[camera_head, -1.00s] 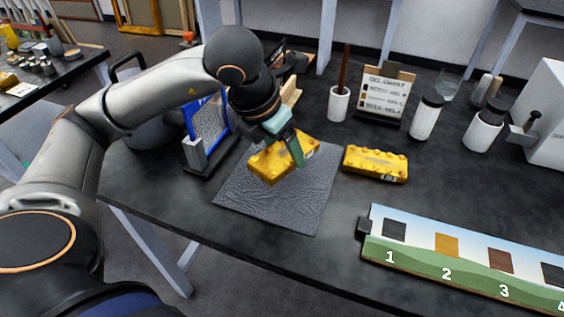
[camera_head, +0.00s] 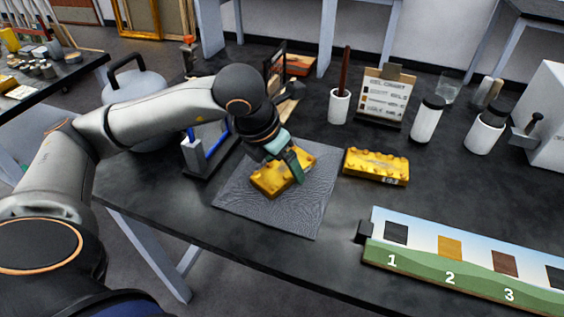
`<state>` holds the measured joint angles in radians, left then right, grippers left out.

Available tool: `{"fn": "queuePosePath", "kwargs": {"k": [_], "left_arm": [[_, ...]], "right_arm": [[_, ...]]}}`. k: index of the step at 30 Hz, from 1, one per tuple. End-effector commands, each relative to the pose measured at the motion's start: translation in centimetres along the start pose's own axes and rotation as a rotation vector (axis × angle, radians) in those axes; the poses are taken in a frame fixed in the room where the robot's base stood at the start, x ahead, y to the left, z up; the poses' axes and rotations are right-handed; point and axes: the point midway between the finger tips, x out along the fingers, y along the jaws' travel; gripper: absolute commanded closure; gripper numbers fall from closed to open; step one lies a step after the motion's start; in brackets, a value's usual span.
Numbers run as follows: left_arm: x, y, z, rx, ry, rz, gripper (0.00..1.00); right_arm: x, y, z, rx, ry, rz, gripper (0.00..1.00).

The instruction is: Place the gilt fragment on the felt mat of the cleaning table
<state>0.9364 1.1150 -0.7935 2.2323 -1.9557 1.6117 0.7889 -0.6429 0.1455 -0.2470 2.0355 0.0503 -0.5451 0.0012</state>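A gold, knobbly gilt fragment (camera_head: 268,184) is over the grey felt mat (camera_head: 290,220) on the dark table. My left gripper (camera_head: 296,166) comes down on it from above, with a green-grey finger on its right side. It appears shut on the fragment; the other finger is hidden. The fragment is at or just above the mat; I cannot tell whether it touches. A second, similar gold fragment (camera_head: 376,166) with a small label lies on the table right of the mat. My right gripper is not in view.
A numbered sample board (camera_head: 440,266) lies at the front right. Behind are a white cup with a brown stick (camera_head: 339,105), a card stand (camera_head: 384,97) and white jars (camera_head: 427,120). A blue-and-grey stand (camera_head: 204,156) is close left of the mat.

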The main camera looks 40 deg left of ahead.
Motion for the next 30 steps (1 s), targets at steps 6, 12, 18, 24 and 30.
{"fn": "queuePosePath", "kwargs": {"k": [6,12,18,24,30], "left_arm": [[0.0,0.0,0.0,0.000,0.000,0.000,0.00],[-0.4,0.0,0.2,0.000,0.000,0.000,0.00],[-3.7,0.0,0.3,0.001,-0.006,0.001,0.00],[-8.2,0.0,0.3,0.001,-0.006,0.001,0.00],[-11.2,0.0,0.2,0.001,-0.004,0.000,0.00]], "right_arm": [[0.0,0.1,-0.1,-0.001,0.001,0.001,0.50],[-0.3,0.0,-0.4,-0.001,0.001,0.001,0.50],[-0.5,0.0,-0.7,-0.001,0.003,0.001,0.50],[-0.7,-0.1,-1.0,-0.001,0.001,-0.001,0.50],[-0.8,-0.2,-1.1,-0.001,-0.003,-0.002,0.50]]}}
